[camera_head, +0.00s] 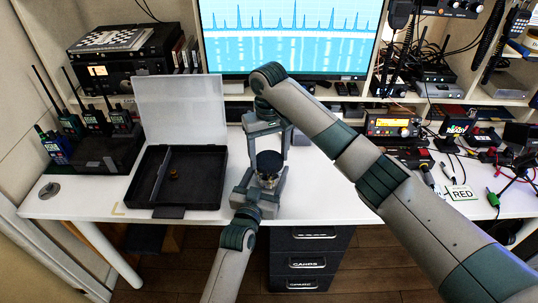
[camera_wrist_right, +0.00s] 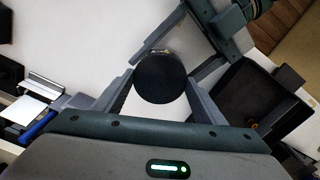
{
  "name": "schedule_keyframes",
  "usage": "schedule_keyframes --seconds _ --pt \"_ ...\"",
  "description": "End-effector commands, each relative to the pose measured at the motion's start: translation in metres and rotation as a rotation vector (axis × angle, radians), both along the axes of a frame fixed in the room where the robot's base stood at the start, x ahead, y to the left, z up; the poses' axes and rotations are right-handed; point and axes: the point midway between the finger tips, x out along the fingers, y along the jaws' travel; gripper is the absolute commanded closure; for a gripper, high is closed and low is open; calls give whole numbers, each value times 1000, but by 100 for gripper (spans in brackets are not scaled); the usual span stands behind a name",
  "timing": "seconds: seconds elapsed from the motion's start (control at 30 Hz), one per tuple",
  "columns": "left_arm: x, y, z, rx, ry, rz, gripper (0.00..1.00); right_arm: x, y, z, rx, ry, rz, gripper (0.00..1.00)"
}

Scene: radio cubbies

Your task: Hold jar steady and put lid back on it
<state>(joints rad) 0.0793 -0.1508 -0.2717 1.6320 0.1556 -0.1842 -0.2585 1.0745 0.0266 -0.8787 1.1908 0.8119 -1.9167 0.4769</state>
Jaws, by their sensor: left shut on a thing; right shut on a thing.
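The jar (camera_head: 267,180) stands near the table's front edge, small and partly hidden by the grippers. My left gripper (camera_head: 266,186) comes up from the front and is shut around the jar's body. The dark round lid (camera_head: 269,160) is directly over the jar's top; I cannot tell if it is seated or just above. My right gripper (camera_head: 269,155) reaches down from above and is shut on the lid. In the right wrist view the black lid (camera_wrist_right: 160,78) lies between the right fingers, and the left gripper's fingers (camera_wrist_right: 188,52) reach in from the upper right.
An open black case (camera_head: 184,203) with a raised clear cover stands left of the grippers, a small brass piece (camera_head: 174,174) inside. Handheld radios (camera_head: 95,122) stand in a charger at far left. A monitor (camera_head: 290,38) is behind. A RED card (camera_head: 460,193) and cables lie at right.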

Motion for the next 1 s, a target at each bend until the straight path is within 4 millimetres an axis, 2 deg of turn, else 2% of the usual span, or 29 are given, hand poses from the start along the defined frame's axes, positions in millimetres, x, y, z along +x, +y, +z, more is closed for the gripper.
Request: schedule_keyframes --seconds 0.07,0.2,0.23,0.3,0.33,0.77,1.0 --pt "0 0 -1 0 1 -1 96 0 2 0 3 0 -109 62" --pt "0 -1 -1 0 1 -1 96 0 1 1 1 -2 -107 62" --pt "0 -1 -1 0 1 -1 96 0 1 1 1 -3 -107 33" --pt "0 -1 -1 0 1 -1 96 1 1 1 1 -2 -106 16" --pt "0 -1 -1 0 1 -1 96 1 1 1 1 -2 -106 14" --pt "0 -1 -1 -1 1 -1 96 1 0 5 1 -3 -104 14" --pt "0 -1 -1 -1 1 -1 96 1 1 31 1 -4 -103 14"
